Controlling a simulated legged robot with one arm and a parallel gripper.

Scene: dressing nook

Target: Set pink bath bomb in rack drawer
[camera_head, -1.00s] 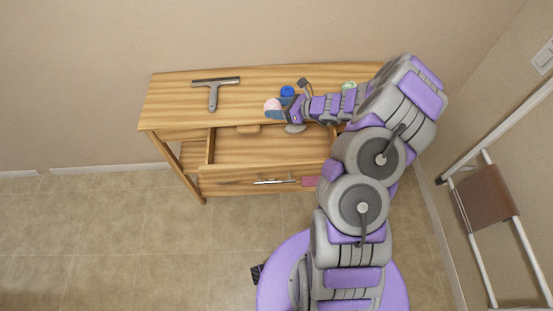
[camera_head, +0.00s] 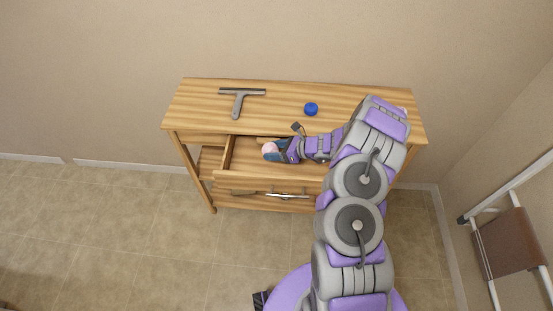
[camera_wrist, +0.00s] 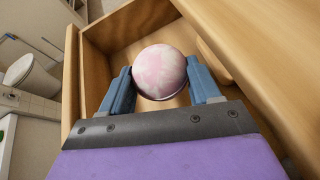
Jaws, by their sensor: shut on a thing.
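The pink bath bomb (camera_head: 269,148), a mottled pink and white ball, is held between the blue fingers of my gripper (camera_head: 272,151). In the wrist view the bath bomb (camera_wrist: 160,71) sits between the two fingertips of my gripper (camera_wrist: 160,84), with the open drawer behind it. The wooden rack drawer (camera_head: 256,178) is pulled out from the rack (camera_head: 186,109). My gripper is over the left part of the drawer. I cannot tell how far the ball is above the drawer floor. My arm hides the drawer's right part.
A grey squeegee (camera_head: 240,94) and a blue round item (camera_head: 311,109) lie on the rack top. A tan object (camera_wrist: 214,62) is in the drawer beside the right finger. Long items (camera_head: 285,195) lie on the lower shelf. A white-framed item with brown panel (camera_head: 508,245) stands at right.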

